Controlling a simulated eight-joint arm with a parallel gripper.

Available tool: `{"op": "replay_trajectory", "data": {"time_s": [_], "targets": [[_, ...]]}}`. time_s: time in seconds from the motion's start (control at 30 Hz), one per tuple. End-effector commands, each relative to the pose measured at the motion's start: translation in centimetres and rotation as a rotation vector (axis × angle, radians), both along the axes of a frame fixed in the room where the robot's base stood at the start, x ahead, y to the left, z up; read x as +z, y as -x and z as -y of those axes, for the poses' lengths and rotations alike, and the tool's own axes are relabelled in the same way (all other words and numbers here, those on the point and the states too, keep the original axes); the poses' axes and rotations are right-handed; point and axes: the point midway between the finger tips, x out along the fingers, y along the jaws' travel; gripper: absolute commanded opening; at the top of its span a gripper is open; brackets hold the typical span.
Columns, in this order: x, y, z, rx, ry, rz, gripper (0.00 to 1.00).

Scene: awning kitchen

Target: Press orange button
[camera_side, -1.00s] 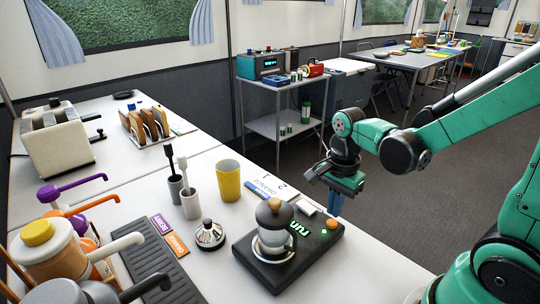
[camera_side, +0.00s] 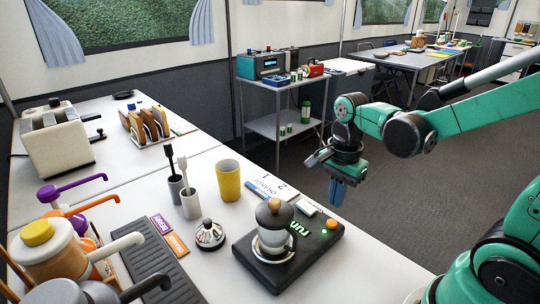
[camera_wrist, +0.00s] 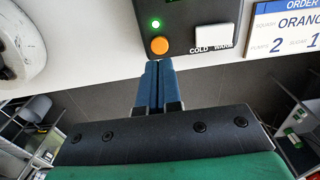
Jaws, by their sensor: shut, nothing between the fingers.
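The orange button (camera_side: 331,224) sits on the corner of a dark machine base (camera_side: 290,258), near a lit green "run" label. It also shows in the wrist view as an orange disc (camera_wrist: 159,45), with a lit green light (camera_wrist: 156,23) just above it. My gripper (camera_side: 337,205) points down with its blue fingers shut and empty, close beside the button in the side view. In the wrist view the closed fingertips (camera_wrist: 159,66) lie just below the button in the picture. I cannot tell the exact height of the tips, and no contact shows.
A white switch (camera_wrist: 214,37) marked cold and warm is next to the button. An order card (camera_wrist: 285,28) lies beyond it. A cup with a dark lid (camera_side: 273,225) stands on the base. A yellow cup (camera_side: 228,180) stands further left.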

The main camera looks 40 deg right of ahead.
Motion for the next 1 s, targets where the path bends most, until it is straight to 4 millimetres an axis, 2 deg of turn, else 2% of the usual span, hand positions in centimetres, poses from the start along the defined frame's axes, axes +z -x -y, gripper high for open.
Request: {"op": "replay_trajectory", "data": {"time_s": [1.0], "targets": [[2.5, 0.0, 0.0, 0.0, 0.0, 0.0, 0.0]]}}
